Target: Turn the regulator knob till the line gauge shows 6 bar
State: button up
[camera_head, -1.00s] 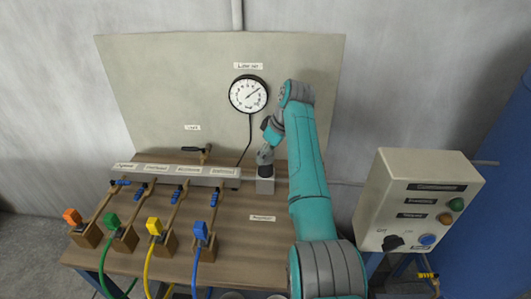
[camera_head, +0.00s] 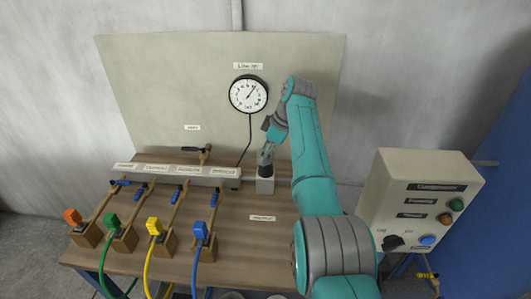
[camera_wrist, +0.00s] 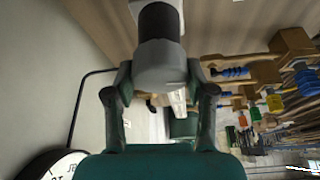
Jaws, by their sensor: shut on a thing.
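The regulator, a grey block with a dark knob, stands at the right end of the manifold on the wooden bench; its knob (camera_head: 265,170) is partly hidden by my gripper. My gripper (camera_head: 266,155) points down and is shut on the knob. In the wrist view the two fingers sit either side of the regulator's grey and black body (camera_wrist: 160,60). The round white line gauge (camera_head: 248,94) hangs on the panel above; its needle points up and to the right. The numbers are too small to read. The gauge's edge also shows in the wrist view (camera_wrist: 62,165).
A grey manifold (camera_head: 175,176) with labels runs left of the regulator. Orange, green, yellow (camera_head: 154,226) and blue (camera_head: 200,230) hose connectors stand on wooden blocks in front. A control box (camera_head: 418,200) with buttons and a black switch stands at the right.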

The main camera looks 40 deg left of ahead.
jog(key=o, duration=1.2)
jog(key=shift+c, duration=0.2)
jog(key=v, duration=1.2)
jog(key=shift+s+f, duration=0.1)
